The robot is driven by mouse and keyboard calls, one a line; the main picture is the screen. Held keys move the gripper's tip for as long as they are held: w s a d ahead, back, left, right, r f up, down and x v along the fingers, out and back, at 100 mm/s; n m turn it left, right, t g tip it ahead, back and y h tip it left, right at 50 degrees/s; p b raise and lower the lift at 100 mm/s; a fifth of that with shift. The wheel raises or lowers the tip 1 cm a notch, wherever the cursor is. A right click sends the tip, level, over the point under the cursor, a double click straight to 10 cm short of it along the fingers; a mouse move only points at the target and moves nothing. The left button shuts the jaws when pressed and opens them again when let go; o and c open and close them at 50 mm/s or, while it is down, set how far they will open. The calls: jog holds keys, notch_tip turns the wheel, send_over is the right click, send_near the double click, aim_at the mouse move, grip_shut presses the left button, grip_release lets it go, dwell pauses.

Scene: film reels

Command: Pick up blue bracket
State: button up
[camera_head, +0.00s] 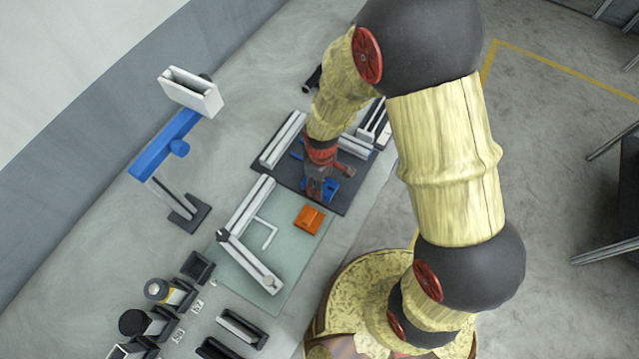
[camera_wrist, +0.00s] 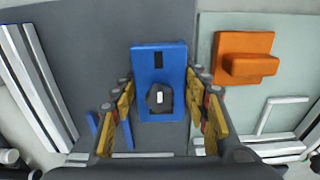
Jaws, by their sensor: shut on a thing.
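The blue bracket (camera_wrist: 147,62) is a flat blue plate with a dark slot and a dark round knob-like part on it. It lies over the dark mat and also shows in the head view (camera_head: 333,187), partly hidden by my gripper. My gripper (camera_head: 318,186) points down at it. I cannot tell whether the bracket is clear of the mat.
An orange bracket (camera_head: 308,220) lies on the pale green mat (camera_head: 285,258), beside white rails (camera_head: 248,262). Another thin blue piece (camera_wrist: 93,122) lies left of my fingers. A blue-armed stand (camera_head: 165,145) rises at left. Several dark bins and canisters stand at lower left.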

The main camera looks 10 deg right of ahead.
jog(key=c, duration=0.6)
jog(key=shift+r, duration=0.1)
